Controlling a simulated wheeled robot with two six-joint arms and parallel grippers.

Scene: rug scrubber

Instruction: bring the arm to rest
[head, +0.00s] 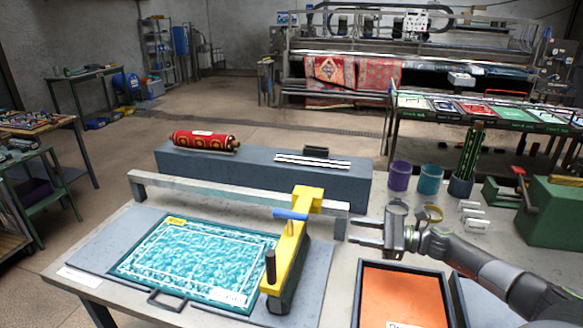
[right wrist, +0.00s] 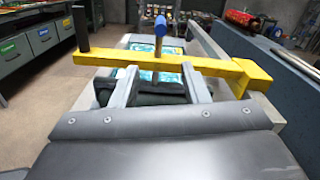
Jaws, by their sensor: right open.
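My right gripper (head: 361,232) reaches in from the right in the head view, above the table (head: 338,275). It is open, and its fingers point left toward the yellow scrubber arm (head: 290,248), with a visible gap to it. In the right wrist view my right gripper (right wrist: 164,72) has its two fingers apart with nothing held between them. The yellow bar (right wrist: 215,67) and the blue-topped handle (right wrist: 160,27) show beyond the fingertips. My left gripper is not in view.
A teal rug (head: 195,262) lies on a grey board left of the scrubber. A metal rail (head: 235,192) runs behind it. An orange tray (head: 403,298) lies below my right arm. Purple (head: 398,176) and teal (head: 430,180) cups and a green box (head: 553,212) stand farther right.

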